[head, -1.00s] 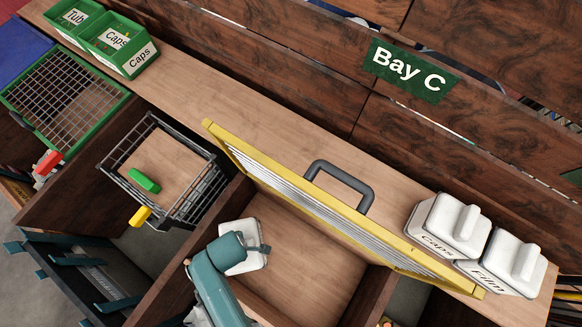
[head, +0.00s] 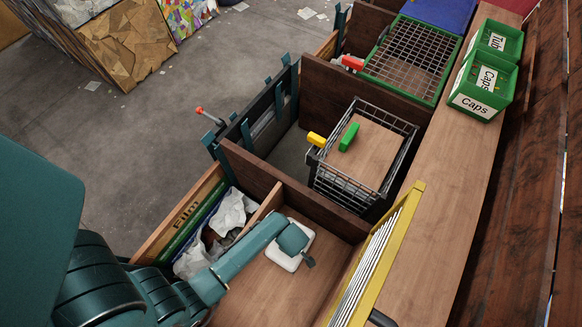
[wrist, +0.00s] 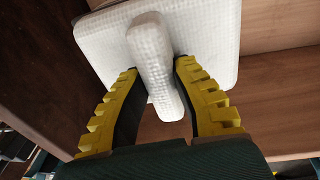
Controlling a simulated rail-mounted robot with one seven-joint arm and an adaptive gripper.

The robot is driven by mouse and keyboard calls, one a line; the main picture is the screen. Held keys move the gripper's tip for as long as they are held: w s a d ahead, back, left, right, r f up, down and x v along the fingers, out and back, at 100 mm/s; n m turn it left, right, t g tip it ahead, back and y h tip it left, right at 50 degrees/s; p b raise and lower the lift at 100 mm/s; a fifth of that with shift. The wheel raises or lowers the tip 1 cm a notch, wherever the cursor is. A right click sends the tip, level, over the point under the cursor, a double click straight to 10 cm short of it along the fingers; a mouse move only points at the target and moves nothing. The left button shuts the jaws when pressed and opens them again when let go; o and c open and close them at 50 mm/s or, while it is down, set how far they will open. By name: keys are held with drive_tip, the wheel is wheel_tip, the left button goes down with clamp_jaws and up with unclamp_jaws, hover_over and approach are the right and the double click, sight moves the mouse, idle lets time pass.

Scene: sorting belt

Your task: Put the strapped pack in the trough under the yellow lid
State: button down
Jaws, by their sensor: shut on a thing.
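The pack (head: 284,263) is white and flat, with a raised bar across its top. In the wrist view the pack (wrist: 205,38) fills the upper middle, and my gripper (wrist: 158,68) has its yellow-backed fingers on both sides of the bar, shut on it. In the head view my gripper (head: 301,253) holds the pack within the outline of the wooden trough (head: 262,287), near its back wall. I cannot tell whether the pack touches the floor.
A wire basket (head: 350,190) with a wooden top, green block (head: 349,137) and yellow handle (head: 316,140) stands beyond the trough wall. A Film bin (head: 182,215) with crumpled film lies left. Green Caps (head: 476,106) and Tub (head: 500,55) bins sit on the right ledge.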

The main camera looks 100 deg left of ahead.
wheel_tip(320, 180, down, 2)
drive_tip(key=shift+f, duration=0.15)
drive_tip(key=c, duration=1)
unclamp_jaws()
drive_tip(key=shift+o, duration=0.2)
drive_tip(key=r, duration=0.4)
drive_tip(key=d+r+p, duration=0.1)
drive_tip(key=r, duration=0.6)
drive_tip(key=shift+w+d+r, duration=0.3)
drive_tip(key=shift+w+r, duration=0.05)
drive_tip(key=shift+r, duration=0.05)
